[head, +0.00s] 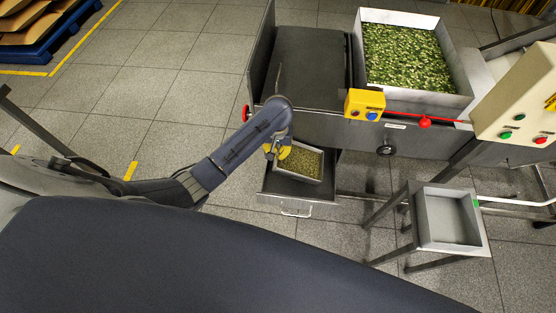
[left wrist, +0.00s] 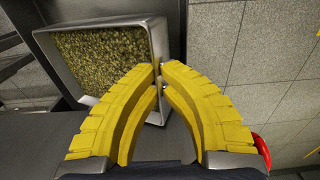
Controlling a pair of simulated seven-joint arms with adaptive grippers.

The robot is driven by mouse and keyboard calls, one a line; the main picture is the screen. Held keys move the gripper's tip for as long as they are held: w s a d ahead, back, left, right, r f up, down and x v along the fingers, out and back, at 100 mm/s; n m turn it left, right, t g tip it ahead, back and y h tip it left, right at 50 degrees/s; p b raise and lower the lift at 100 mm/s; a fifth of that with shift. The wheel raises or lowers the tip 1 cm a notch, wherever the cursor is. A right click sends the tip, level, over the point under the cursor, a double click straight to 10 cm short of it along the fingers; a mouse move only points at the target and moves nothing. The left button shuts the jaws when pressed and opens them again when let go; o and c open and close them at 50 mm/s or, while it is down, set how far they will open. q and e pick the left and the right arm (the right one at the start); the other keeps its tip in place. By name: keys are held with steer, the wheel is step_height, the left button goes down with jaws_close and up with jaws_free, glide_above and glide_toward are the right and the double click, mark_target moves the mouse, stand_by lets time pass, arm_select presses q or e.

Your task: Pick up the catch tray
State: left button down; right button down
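The catch tray (head: 322,166) is a small light-metal tray filled with green-brown granules. It sits in the pulled-out dark drawer (head: 270,185) under the machine, turned at an angle. My left gripper (head: 278,151) is at the tray's left edge. In the left wrist view the yellow fingers (left wrist: 160,78) come together on the near side wall of the tray (left wrist: 92,25), with the thin wall between the tips. The tray appears level with the drawer; whether it is lifted is not clear. My right gripper is not in view.
A large bin of green pieces (head: 465,102) stands on the machine above. An empty metal tray (head: 448,218) rests on a small stand at the right. A yellow button box (head: 364,103) and a control panel (head: 520,95) are on the machine. The floor at left is largely clear.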

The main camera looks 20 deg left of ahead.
arm_select(q)
steer(key=s+d, duration=0.4)
steer(key=s, duration=1.3)
steer(key=shift+s, duration=0.2)
steer(key=shift+d, duration=0.1)
steer(key=shift+r, duration=0.1)
